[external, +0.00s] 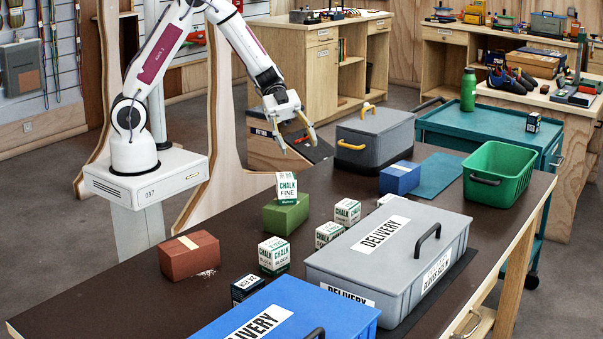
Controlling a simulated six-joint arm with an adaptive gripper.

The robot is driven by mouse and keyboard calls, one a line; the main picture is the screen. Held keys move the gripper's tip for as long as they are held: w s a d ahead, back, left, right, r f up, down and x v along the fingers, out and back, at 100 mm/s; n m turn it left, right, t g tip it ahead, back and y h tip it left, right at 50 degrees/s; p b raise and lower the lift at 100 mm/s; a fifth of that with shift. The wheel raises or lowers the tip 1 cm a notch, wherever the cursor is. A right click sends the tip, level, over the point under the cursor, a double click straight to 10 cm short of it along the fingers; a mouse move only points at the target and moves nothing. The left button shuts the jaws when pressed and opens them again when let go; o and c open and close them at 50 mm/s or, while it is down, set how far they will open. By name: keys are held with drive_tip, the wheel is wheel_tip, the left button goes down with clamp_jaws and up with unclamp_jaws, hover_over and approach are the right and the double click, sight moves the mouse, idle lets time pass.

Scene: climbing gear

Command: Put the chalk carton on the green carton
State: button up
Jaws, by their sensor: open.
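The green carton (286,215) lies on the dark table, left of the middle. A white chalk carton with green print, labelled CHALK FINE (287,188), stands on top of it, slightly turned. It appears to rest on the green carton's upper face. My gripper (299,142) is open and empty. It hangs above and behind the two cartons, apart from them. Other white chalk cartons stand on the table: one labelled CHALK BLOCK (274,254) in front of the green carton, one to its right (347,212) and one beside the grey box (328,234).
A red-brown carton (189,256) lies at left beside white powder. A grey delivery box (390,250) and a blue delivery box (290,315) fill the front. A grey lidded case (375,140), blue carton (399,178) and green basket (500,172) stand farther back. The table's left end is clear.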

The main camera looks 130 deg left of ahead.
drive_tip(key=w+a+r+n+t+y, duration=0.1)
drive_tip(key=w+r+y, duration=0.15)
drive_tip(key=r, duration=0.25)
drive_tip(key=w+r+n+t+y, duration=0.1)
drive_tip(key=w+r+y, duration=0.1)
drive_tip(key=r+y, duration=0.25)
drive_tip(key=s+d+r+n+g+y, duration=0.1)
drive_tip(key=s+d+r+n+y, duration=0.1)
drive_tip(key=s+r+n+y, duration=0.4)
drive_tip(key=s+d+f+g+h, duration=0.2)
drive_tip(key=s+d+g+h, duration=0.1)
drive_tip(key=s+d, duration=0.6)
drive_tip(key=s+d+f+g+h, duration=0.2)
drive_tip(key=s+d+g+h, duration=0.1)
drive_tip(key=s+d, duration=0.7)
drive_tip(key=s, duration=0.4)
drive_tip(key=shift+s+f+n, duration=0.25)
drive_tip(key=shift+f+n, duration=0.05)
drive_tip(key=shift+f, duration=0.1)
